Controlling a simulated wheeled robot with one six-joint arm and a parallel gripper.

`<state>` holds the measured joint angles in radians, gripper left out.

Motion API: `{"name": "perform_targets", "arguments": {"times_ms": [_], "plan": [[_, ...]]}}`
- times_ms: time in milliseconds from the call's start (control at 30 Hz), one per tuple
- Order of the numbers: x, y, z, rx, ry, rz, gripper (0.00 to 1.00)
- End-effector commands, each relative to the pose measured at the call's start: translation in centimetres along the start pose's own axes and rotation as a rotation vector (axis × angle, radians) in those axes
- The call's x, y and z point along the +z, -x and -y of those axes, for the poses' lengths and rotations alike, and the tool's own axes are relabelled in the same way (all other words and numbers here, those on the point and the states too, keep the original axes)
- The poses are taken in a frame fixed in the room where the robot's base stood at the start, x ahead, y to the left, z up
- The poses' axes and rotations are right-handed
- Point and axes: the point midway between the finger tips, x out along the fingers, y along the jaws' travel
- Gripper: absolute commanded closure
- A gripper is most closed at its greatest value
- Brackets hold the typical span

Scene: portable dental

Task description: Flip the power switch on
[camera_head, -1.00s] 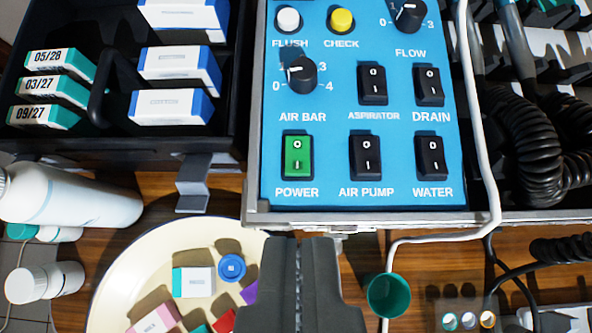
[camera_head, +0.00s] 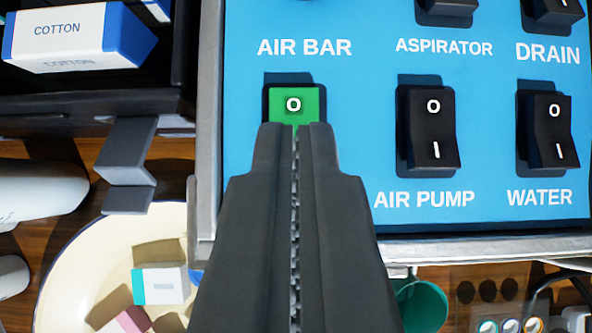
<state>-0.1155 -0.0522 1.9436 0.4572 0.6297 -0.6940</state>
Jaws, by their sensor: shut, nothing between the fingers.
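The green power switch (camera_head: 293,104) is on the blue control panel (camera_head: 380,50), below the AIR BAR label. Its upper half with the O mark shows. Its lower half and its label are hidden behind my gripper. My gripper (camera_head: 296,127) is shut and empty, with its fingertips over the lower half of the green switch. I cannot tell whether the tips touch it. The black AIR PUMP switch (camera_head: 428,128) is to the right, and the black WATER switch (camera_head: 547,132) is further right.
The black ASPIRATOR switch (camera_head: 447,10) is above. A grey metal bracket (camera_head: 128,160) sticks out left of the panel. A cream round tray (camera_head: 60,270) with small boxes and a green cup (camera_head: 420,303) are below the panel. A cotton box (camera_head: 80,38) is in the black drawer.

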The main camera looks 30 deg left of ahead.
Motion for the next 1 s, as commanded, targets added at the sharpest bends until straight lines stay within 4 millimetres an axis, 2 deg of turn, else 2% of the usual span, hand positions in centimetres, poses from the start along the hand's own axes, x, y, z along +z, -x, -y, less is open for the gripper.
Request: {"name": "perform_targets", "arguments": {"times_ms": [200,533,633,1000], "plan": [[0.9,-0.8,0.0,0.0,0.0,0.001,1.0],[0.9,-0.9,0.0,0.0,0.0,0.0,1.0],[1.5,-1.3,0.0,0.0,-0.001,0.001,1.0],[1.3,-1.1,0.0,0.0,0.001,0.0,1.0]]}}
